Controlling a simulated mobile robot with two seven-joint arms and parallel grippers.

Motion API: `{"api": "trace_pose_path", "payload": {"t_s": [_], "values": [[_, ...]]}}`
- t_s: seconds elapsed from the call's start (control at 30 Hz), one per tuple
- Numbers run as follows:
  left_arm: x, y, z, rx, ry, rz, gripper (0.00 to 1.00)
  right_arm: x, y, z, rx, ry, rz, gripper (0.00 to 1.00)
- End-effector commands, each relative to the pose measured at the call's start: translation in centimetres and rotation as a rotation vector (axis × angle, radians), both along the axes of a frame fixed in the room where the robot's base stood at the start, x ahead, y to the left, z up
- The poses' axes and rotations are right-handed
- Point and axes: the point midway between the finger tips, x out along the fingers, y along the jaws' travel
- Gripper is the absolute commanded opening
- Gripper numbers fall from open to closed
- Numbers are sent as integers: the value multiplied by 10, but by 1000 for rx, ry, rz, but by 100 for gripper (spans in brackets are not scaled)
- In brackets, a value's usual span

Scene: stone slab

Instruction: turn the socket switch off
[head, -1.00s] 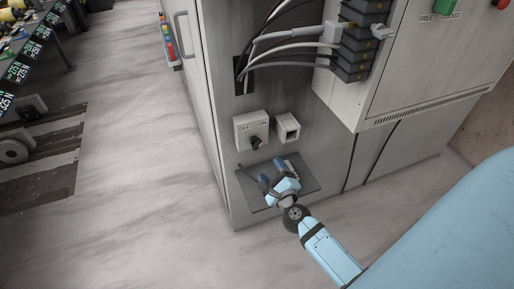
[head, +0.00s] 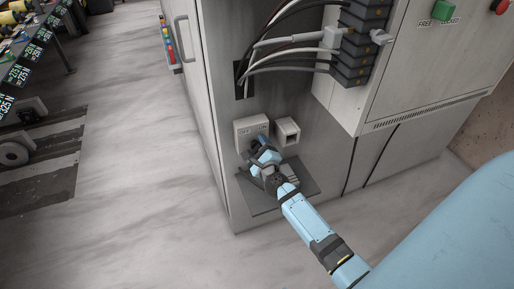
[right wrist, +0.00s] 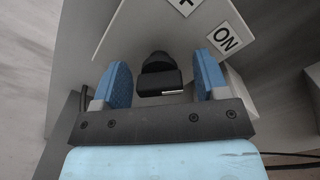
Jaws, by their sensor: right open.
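The socket switch is a light grey box (head: 250,130) with OFF and ON labels, on the front of a grey cabinet. Its black knob (right wrist: 158,80) shows in the right wrist view, between my two blue fingers and touching neither as far as I can see. The ON label (right wrist: 226,39) is at the upper right there. In the head view my right gripper (head: 256,150) is in front of the box's lower part and hides the knob. The gripper is open. I cannot tell the knob's exact setting. My left gripper is not in view.
A small open square socket (head: 287,131) sits just right of the switch box. A dark plate (head: 258,204) is below them. Cables (head: 290,62) run above into black connectors (head: 362,45). Open floor (head: 140,150) lies to the left.

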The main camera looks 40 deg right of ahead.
Motion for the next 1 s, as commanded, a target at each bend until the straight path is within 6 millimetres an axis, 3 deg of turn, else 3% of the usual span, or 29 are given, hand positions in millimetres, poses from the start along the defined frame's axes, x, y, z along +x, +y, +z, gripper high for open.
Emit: {"api": "trace_pose_path", "payload": {"t_s": [0.03, 0.2, 0.27, 0.67, 1.0], "values": [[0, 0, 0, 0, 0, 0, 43, 0, 0, 0, 0, 0, 0, 67], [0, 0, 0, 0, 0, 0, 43, 0, 0, 0, 0, 0, 0, 28], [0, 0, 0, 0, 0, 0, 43, 0, 0, 0, 0, 0, 0, 18], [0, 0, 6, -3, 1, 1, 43, 0, 0, 1, -67, 17, 1, 18], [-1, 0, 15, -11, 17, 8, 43, -1, 0, 3, -320, 78, 1, 18]]}}
